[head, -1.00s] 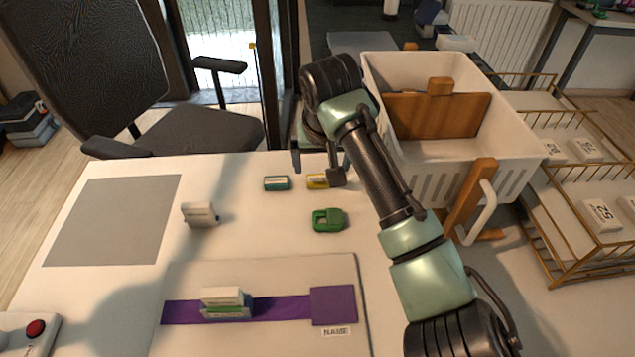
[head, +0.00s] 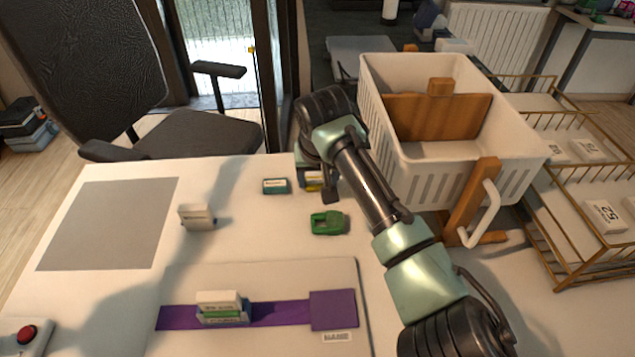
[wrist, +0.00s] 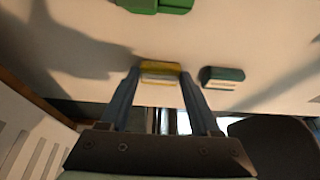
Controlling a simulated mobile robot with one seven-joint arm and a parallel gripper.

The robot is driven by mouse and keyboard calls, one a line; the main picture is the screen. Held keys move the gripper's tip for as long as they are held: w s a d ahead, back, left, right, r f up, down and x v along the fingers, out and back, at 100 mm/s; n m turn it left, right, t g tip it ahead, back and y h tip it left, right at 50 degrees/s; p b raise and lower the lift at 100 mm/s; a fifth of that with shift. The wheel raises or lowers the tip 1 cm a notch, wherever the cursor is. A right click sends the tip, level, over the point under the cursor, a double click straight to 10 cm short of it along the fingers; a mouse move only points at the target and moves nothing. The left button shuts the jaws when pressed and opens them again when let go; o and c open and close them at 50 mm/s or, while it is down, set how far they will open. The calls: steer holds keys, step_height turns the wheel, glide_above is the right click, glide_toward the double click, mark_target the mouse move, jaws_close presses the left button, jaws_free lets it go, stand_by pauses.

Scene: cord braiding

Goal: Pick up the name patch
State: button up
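No patch in view carries a readable name. A small yellow piece with a pale label (head: 313,182) lies near the far edge of the white table, partly hidden by my arm in the head view. It also shows in the wrist view (wrist: 160,69). A similar teal piece with a pale label (head: 275,186) lies to its left, and it shows in the wrist view (wrist: 222,76) on the right. My gripper (wrist: 160,75) is open, with its two fingertips on either side of the yellow piece. Whether they touch it I cannot tell.
A green clip-like object (head: 328,223) lies in front of the yellow piece. A pale block (head: 196,217) stands to the left. A board (head: 270,275) with a purple strip, a purple square and a "NAME" label lies in front. A white basket (head: 425,180) stands right of my arm.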

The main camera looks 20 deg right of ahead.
steer(key=c, duration=0.8)
steer(key=shift+o, duration=0.2)
steer(key=shift+r, duration=0.1)
